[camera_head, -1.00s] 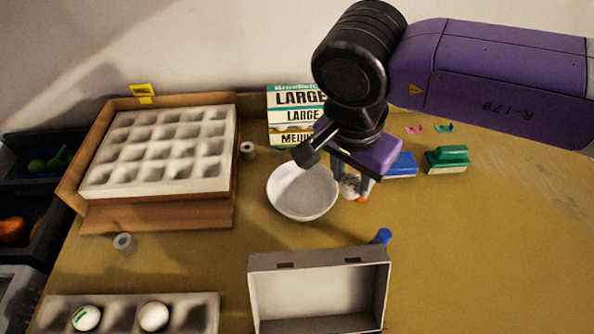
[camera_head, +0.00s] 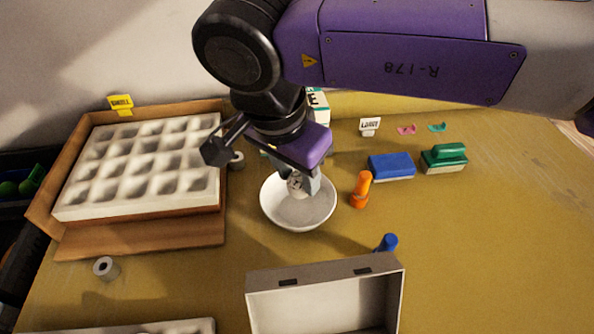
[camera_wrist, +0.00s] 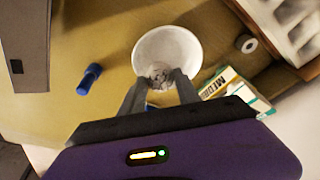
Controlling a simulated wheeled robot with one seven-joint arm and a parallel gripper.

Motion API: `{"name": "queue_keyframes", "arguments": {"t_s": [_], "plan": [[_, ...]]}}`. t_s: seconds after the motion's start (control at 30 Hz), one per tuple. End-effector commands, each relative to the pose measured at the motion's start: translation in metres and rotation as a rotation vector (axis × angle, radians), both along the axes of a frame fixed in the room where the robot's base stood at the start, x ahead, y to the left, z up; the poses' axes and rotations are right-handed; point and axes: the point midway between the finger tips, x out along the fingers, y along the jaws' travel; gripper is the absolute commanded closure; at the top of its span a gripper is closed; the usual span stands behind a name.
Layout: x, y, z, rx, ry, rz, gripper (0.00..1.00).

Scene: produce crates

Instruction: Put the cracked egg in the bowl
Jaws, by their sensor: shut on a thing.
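The white bowl (camera_head: 298,212) stands on the table in the middle of the head view, and it also shows in the wrist view (camera_wrist: 180,42). My gripper (camera_head: 304,186) is shut on a whitish egg with dark marks, the cracked egg (camera_head: 297,182). The egg shows between the fingertips in the wrist view (camera_wrist: 158,74). In the head view the gripper and egg are over the back part of the bowl. I cannot tell whether the egg touches the bowl. The fingers hide part of the egg.
A carton with an egg tray (camera_head: 140,165) stands at the left. An open grey box (camera_head: 325,277) is in front.

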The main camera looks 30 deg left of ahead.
Motion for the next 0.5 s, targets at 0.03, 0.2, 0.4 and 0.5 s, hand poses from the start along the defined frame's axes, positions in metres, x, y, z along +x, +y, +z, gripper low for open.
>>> {"name": "queue_keyframes", "arguments": {"t_s": [0.03, 0.2, 0.4, 0.5], "plan": [[0.0, 0.0, -0.006, 0.0, 0.0, 0.0, 0.76], [0.0, 0.0, -0.021, 0.0, 0.0, 0.001, 0.76], [0.0, 0.0, -0.042, 0.0, 0.0, 0.001, 0.76], [0.0, 0.0, -0.05, 0.0, 0.0, 0.001, 0.76]]}}
